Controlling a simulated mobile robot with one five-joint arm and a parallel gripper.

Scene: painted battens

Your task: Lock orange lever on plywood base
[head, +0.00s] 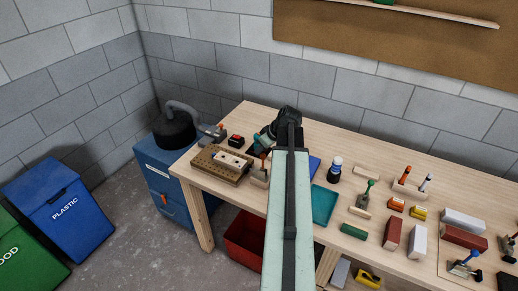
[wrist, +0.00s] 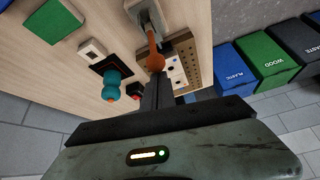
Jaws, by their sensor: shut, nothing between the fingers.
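The orange lever (wrist: 154,52) is the handle of a metal toggle clamp (wrist: 143,14) in the wrist view. It leans toward my gripper, its round end by the fingertips. My gripper (wrist: 159,78) is shut, with nothing held; I cannot tell whether it touches the lever. In the head view a bit of the orange lever (head: 263,155) shows left of my arm, above its pale plywood base (head: 259,181). My fingers are hidden there. Whether the clamp is locked is not clear.
A brown perforated block (head: 207,172) with a white plate lies left of the clamp. A teal-topped object (wrist: 112,83) stands close by on a black pad. A red-and-black item (head: 236,140) sits behind. Tools and blocks crowd the table's right half.

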